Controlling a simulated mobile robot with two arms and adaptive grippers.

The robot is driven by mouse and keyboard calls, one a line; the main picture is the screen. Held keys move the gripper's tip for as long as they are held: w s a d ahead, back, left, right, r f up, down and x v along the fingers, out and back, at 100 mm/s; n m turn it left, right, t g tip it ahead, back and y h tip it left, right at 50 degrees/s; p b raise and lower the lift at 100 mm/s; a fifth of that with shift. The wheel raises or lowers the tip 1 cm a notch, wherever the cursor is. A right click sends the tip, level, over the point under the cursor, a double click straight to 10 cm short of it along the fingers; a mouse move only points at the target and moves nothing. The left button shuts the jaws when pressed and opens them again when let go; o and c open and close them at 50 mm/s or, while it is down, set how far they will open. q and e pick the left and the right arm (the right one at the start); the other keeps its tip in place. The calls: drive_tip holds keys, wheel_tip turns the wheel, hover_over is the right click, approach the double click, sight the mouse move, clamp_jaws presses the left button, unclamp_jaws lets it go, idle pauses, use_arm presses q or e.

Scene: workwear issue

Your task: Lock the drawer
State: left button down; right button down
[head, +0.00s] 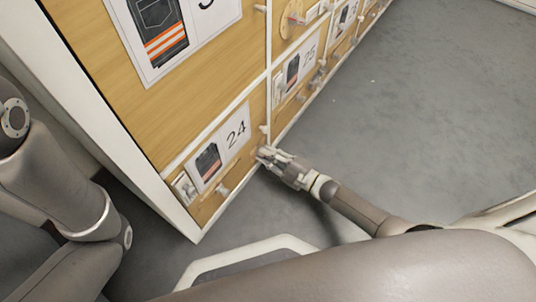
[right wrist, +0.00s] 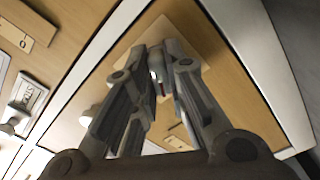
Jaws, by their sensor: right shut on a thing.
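The drawer numbered 24 (head: 240,168) is in the lowest row of a wooden cabinet in the head view. Its front looks flush with the cabinet. It bears a white label (head: 220,148) with a garment picture and a small light knob (head: 222,190) low on the front. My right gripper (head: 262,153) is at the right end of this front. In the right wrist view its fingers (right wrist: 158,85) are shut on a small metal piece (right wrist: 156,75) at a wooden front. The fingers hide most of this piece, so I cannot tell its exact shape. My left gripper is out of view.
Drawer 25 (head: 302,63) is beside drawer 24, with small handles and fittings sticking out. A larger labelled front (head: 165,35) is above. The cabinet's white side edge (head: 115,130) is at the left. Grey floor (head: 430,100) lies open to the right.

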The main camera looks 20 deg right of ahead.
drive_tip(key=n+b, duration=0.1)
drive_tip(key=n, duration=0.5)
drive_tip(key=shift+n, duration=0.3)
idle(0.4)
drive_tip(key=c, duration=1.5)
unclamp_jaws()
drive_tip(key=shift+o, duration=0.2)
drive_tip(key=v, duration=1.2)
drive_tip(key=shift+s, duration=0.1)
